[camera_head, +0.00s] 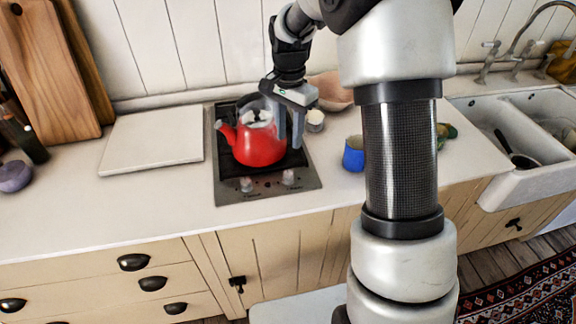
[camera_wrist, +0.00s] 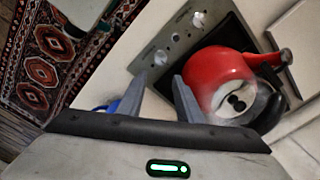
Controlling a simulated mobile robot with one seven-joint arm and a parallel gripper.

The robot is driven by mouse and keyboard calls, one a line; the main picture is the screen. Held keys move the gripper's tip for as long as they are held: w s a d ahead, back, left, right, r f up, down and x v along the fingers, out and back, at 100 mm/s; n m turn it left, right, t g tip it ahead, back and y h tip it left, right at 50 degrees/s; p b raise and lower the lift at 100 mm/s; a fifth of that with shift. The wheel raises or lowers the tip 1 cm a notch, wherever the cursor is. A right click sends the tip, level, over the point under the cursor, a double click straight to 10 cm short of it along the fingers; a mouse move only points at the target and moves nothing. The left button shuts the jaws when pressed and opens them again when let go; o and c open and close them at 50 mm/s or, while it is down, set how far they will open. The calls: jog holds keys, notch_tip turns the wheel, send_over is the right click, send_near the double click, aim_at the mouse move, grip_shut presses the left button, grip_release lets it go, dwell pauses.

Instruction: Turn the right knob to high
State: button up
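The right knob (camera_head: 289,177) is a small pale knob on the front strip of the hob (camera_head: 226,190). It also shows in the wrist view (camera_wrist: 160,57), just beyond the gap between my fingertips. My gripper (camera_head: 289,145) points down beside the kettle, behind and above the right knob. Its two fingers are apart with nothing between them in the wrist view (camera_wrist: 160,76). The left knob (camera_head: 246,184) sits on the same strip and shows farther off in the wrist view (camera_wrist: 198,19). The knob markings are too small to read.
A red kettle (camera_head: 257,146) stands on the hob close beside my fingers. A blue cup (camera_head: 353,156) stands right of the hob, and a pale bowl (camera_head: 332,88) behind it. A white board (camera_head: 150,140) lies left. The counter in front of the hob is narrow and clear.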

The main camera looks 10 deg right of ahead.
aim_at(289, 173)
notch_tip(289, 173, down, 13)
jog(key=shift+f, duration=0.1)
dwell(0.3)
jog(key=c, duration=0.8)
jog(key=shift+o, duration=0.2)
